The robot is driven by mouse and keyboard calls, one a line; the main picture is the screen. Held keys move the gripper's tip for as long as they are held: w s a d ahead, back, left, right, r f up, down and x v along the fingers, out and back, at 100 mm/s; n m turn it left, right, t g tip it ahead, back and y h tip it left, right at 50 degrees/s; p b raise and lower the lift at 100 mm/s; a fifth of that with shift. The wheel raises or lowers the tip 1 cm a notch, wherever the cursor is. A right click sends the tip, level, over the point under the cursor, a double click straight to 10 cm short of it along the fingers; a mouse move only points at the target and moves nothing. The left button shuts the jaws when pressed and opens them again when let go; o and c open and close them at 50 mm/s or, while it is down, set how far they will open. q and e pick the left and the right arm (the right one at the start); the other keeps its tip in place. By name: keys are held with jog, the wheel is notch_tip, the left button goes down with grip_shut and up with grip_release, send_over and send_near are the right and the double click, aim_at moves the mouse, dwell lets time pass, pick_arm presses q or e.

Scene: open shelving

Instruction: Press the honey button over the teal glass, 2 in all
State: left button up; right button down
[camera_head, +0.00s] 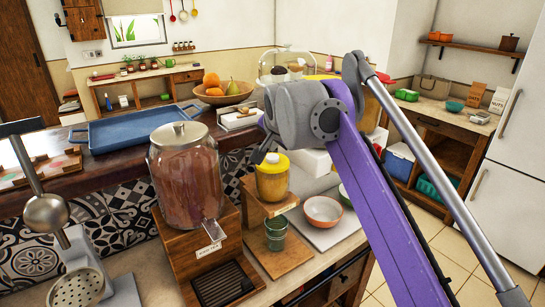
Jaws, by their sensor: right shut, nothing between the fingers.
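The honey dispenser (272,182) is an amber jar with a yellow top, set on a small wooden stand. The yellow top (274,162) is the part I take for the button. The teal glass (276,234) stands upright under the jar, on the base of the stand. My right arm comes in from the lower right, and its gripper (259,156) hangs just above and left of the yellow top. Its fingers are small and dark here, shut and empty. I cannot tell whether they touch the top. My left gripper is not in view.
A large glass drink dispenser (187,182) stands close on the left. An orange-and-white bowl (323,210) sits to the right of the stand. A blue tray (140,128) and a fruit bowl (224,96) are on the raised ledge behind. Metal equipment (46,213) fills the left edge.

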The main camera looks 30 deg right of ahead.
aim_at(272, 158)
jog(key=shift+f, duration=0.2)
jog(key=shift+f, duration=0.25)
jog(key=shift+f+b, duration=0.4)
jog(key=shift+f, duration=0.25)
dwell(0.8)
dwell(0.3)
jog(key=shift+r+p, duration=1.05)
jog(key=shift+p, duration=0.05)
jog(key=shift+r, duration=0.1)
jog(key=shift+r+p, duration=0.25)
jog(key=shift+p, duration=0.05)
notch_tip(272, 158, up, 4)
jog(key=p, duration=0.4)
jog(key=shift+r, duration=0.25)
jog(key=shift+w+f, duration=0.1)
